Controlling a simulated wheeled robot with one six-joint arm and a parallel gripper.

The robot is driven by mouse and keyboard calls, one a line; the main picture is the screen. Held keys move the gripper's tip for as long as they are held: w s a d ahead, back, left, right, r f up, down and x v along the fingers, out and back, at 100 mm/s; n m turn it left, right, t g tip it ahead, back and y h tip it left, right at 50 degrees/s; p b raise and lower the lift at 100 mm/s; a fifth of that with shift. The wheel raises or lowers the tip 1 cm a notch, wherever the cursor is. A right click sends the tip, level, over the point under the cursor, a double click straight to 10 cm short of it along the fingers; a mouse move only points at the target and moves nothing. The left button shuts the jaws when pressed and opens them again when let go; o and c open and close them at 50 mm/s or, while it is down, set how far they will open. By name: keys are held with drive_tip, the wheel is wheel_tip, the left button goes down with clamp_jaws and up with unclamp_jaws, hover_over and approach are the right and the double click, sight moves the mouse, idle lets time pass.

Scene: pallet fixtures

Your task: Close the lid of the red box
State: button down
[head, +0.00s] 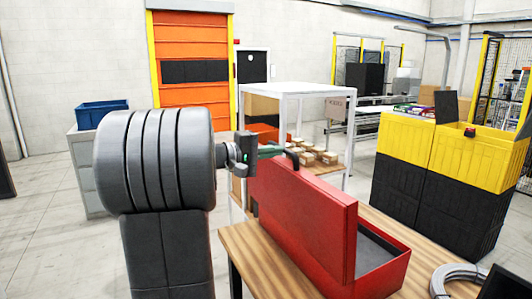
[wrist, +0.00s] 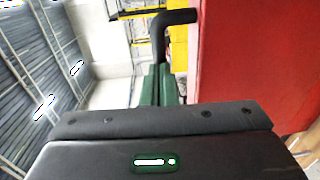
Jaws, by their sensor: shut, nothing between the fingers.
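The red box (head: 388,283) stands on a wooden table, its dark grey inside showing at the right. Its red lid (head: 305,215) is open and stands steeply up along the left side; the lid also fills the right of the wrist view (wrist: 250,60). A black handle (head: 292,158) sticks out from the lid's far side and also shows in the wrist view (wrist: 172,20). My gripper (head: 272,151) is at the lid's outer side, near its far top edge. Its green fingers (wrist: 158,84) are shut and empty, close to the handle; whether they touch it I cannot tell.
The wooden table (head: 260,265) also bears a coil of grey cable (head: 460,277) at the right. Yellow and black crates (head: 430,170) stand behind the box. A white-framed shelf (head: 310,90) with small cartons stands beyond my gripper. Open floor lies at the left.

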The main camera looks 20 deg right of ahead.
drive_tip(key=d, duration=0.2)
drive_tip(key=d+r+y+p, duration=0.1)
drive_tip(key=d, duration=0.1)
drive_tip(key=d+y, duration=0.1)
drive_tip(key=d, duration=0.1)
drive_tip(key=shift+w+r+p, duration=0.35)
drive_tip(key=shift+w+r, duration=0.05)
drive_tip(key=w+d+f+y, duration=0.2)
drive_tip(key=d+f, duration=0.1)
drive_tip(key=d, duration=1.3)
drive_tip(key=w+d+f+y+p, duration=0.1)
drive_tip(key=d+f, duration=0.6)
drive_tip(key=f, duration=0.3)
drive_tip(key=w+d+f+g+y+p, duration=0.1)
drive_tip(key=d+f, duration=0.7)
drive_tip(key=f, duration=0.3)
drive_tip(key=shift+w+y+p, duration=0.2)
drive_tip(key=shift+y+p, duration=0.2)
drive_tip(key=b+v, duration=0.3)
drive_tip(key=v, duration=1)
drive_tip(key=shift+a+r+b, duration=0.25)
drive_tip(key=shift+a+b, duration=0.05)
drive_tip(key=shift+b, duration=0.1)
